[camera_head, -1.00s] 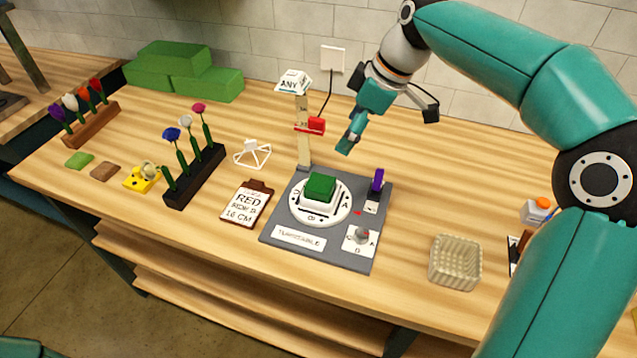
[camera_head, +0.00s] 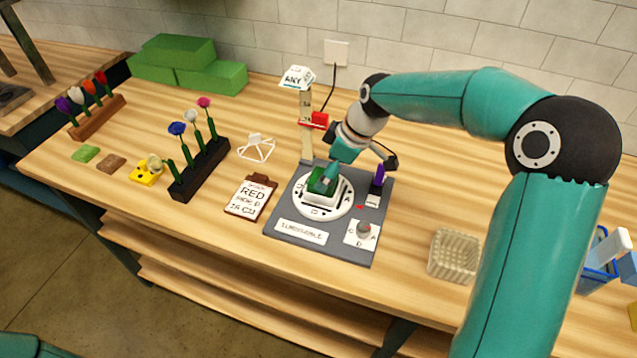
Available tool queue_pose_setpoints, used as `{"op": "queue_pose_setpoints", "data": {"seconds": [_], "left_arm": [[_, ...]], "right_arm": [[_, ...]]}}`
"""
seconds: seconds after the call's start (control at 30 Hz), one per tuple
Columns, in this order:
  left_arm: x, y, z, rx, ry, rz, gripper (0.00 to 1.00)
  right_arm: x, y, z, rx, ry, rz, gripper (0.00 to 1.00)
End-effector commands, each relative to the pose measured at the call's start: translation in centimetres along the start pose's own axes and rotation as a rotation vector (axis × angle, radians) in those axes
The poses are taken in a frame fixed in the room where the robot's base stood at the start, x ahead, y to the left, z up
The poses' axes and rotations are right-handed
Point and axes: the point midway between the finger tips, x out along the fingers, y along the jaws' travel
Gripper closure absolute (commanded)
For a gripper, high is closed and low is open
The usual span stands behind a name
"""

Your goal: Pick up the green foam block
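A small green block (camera_head: 317,183) sits in a white square holder (camera_head: 322,199) on the round white dial of the grey turntable (camera_head: 286,231). My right gripper (camera_head: 330,178) reaches down from the upper right, with its fingertips at the top and right side of this block, partly covering it. I cannot tell whether they touch or grip it, or how wide they are. Larger green blocks (camera_head: 180,49) are stacked at the back left against the wall. My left gripper is out of view.
A measuring post with a red slider (camera_head: 320,120) stands just behind the turntable, left of my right gripper. A purple peg (camera_head: 379,175) stands at right. Flower racks (camera_head: 181,190), a clipboard (camera_head: 250,198) and a woven basket (camera_head: 453,257) are nearby. Bench between turntable and basket is clear.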

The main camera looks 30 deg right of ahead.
Motion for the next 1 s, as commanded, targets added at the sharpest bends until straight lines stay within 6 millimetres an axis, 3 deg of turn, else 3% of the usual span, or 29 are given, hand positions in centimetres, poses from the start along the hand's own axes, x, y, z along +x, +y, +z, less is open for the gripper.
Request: {"op": "queue_pose_setpoints", "data": {"seconds": [0.17,0.4,0.83,1.0], "left_arm": [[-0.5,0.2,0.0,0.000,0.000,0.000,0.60],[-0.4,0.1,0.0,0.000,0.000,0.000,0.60],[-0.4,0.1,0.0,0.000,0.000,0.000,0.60],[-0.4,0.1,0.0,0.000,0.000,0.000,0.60]], "right_arm": [[1.8,0.0,0.0,0.000,0.000,-0.001,0.10],[2.0,0.0,0.0,0.000,0.001,0.001,0.10],[2.0,0.1,0.0,0.000,0.001,0.001,0.80],[1.9,0.1,-0.1,0.000,0.002,0.002,0.80]]}}
